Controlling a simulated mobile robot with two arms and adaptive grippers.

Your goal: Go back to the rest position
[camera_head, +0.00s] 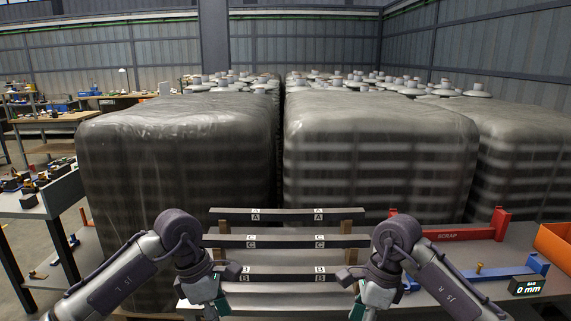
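My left arm comes in from the left and bends down at its dark wrist. Its gripper (212,301), with green parts, hangs at the bottom edge in front of the rack's left end. My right arm mirrors it from the right, and its gripper (366,304) hangs in front of the rack's right end. The fingertips of both are cut off or too small to read, so I cannot tell whether they are open. No held object shows in either. The rack has dark bars marked A (287,215), C (287,241) and B (288,273).
Wrapped insulator stacks (180,150) (375,150) stand close behind the bench. A red SCRAP holder (455,234), a blue fixture (500,272), a gap display (527,287) and an orange bin (555,243) are at right. A side table (40,205) with small parts stands at left.

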